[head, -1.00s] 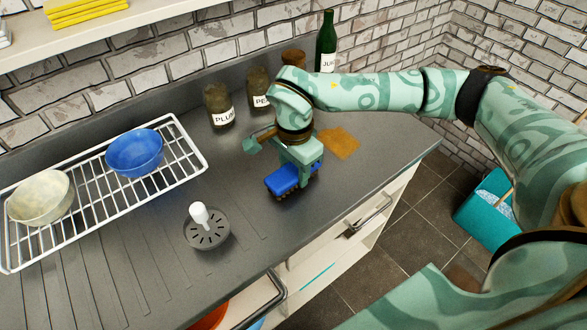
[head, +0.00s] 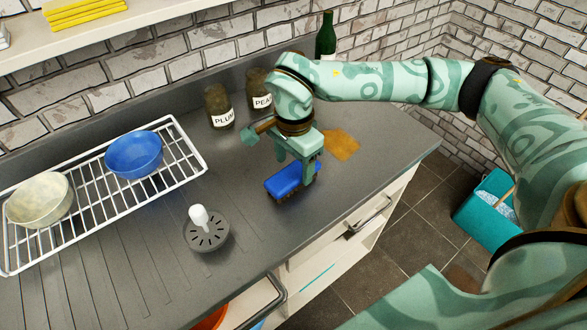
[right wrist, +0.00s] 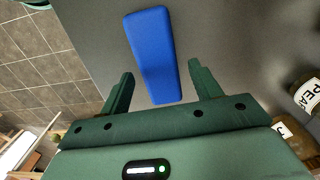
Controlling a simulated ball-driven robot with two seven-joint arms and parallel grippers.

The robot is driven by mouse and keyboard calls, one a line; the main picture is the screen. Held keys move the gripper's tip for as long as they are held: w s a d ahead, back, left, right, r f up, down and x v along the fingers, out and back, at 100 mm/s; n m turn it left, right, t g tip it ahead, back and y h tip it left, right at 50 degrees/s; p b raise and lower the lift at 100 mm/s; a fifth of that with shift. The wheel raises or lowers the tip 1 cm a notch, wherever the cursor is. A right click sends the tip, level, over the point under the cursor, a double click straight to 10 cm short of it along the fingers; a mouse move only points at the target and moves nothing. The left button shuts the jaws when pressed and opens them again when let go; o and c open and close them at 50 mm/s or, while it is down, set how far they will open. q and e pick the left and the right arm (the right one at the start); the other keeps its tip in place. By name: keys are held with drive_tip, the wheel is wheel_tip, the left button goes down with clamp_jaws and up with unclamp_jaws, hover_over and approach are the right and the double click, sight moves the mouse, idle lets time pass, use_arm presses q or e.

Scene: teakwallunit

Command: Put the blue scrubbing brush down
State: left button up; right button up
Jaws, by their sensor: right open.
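The blue scrubbing brush (head: 288,181) lies on the grey countertop, blue back up and bristles down. It also shows in the right wrist view (right wrist: 152,52), its near end between the two fingers and apart from both. My right gripper (head: 308,172) is open just above and behind the brush in the head view. In the right wrist view the open fingers (right wrist: 160,85) stand either side of the brush's near end. My left gripper is in neither view.
A sink strainer (head: 206,230) with a white knob sits left of the brush. A wire rack (head: 190,165) holds a blue bowl (head: 134,154) and a pale bowl (head: 40,199). Jars (head: 219,106) stand behind. An orange-brown patch (head: 341,144) lies to the right.

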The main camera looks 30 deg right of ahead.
sight(297, 172)
wheel_tip(297, 172, up, 13)
drive_tip(key=p, duration=0.2)
drive_tip(key=shift+s+d+r+p, duration=0.2)
drive_tip(key=shift+s+d+p, duration=0.05)
drive_tip(key=shift+s+p, duration=0.1)
drive_tip(key=shift+f, duration=0.1)
